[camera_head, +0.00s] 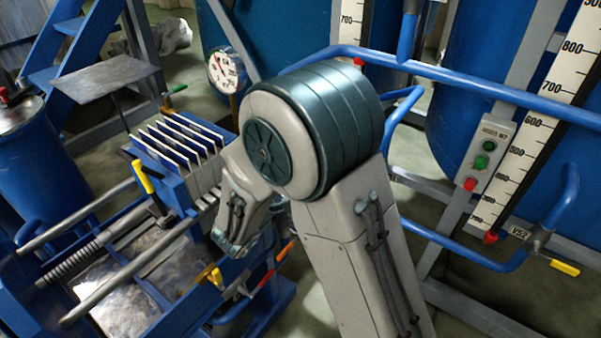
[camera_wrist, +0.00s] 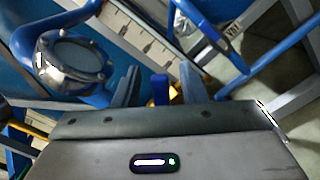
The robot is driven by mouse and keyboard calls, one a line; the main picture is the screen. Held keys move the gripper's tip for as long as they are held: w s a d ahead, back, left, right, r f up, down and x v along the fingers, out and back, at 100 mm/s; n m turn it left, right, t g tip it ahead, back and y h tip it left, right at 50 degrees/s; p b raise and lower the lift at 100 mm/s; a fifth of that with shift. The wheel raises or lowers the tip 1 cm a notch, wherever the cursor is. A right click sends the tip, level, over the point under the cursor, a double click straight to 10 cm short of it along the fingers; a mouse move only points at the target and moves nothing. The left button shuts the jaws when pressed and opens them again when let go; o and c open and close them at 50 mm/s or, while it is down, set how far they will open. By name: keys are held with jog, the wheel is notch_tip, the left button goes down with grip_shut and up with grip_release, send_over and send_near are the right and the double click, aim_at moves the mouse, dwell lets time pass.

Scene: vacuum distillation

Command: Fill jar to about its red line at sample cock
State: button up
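My gripper (camera_wrist: 156,88) shows in the wrist view with its two fingers apart, one on each side. A narrow blue upright piece (camera_wrist: 160,90) shows between the fingers, with gaps to both; I cannot tell whether it is between them or behind. A small yellow-orange part (camera_wrist: 177,98) is beside it, partly hidden. I cannot make out the jar or its red line in either view, nor tell which fitting is the sample cock. In the head view my own arm hides the gripper.
A round glass-faced fitting with a metal rim (camera_wrist: 74,62) is at the wrist view's left. Blue pipe rails (camera_head: 470,85) cross before blue tanks with scales. A button box (camera_head: 487,152) is at right, a yellow-handled valve (camera_head: 565,267) below it. A filter press (camera_head: 180,155) stands left.

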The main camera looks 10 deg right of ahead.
jog(key=v, duration=1.3)
jog(key=shift+s+a, duration=0.25)
jog(key=shift+a, duration=0.05)
dwell(6.4)
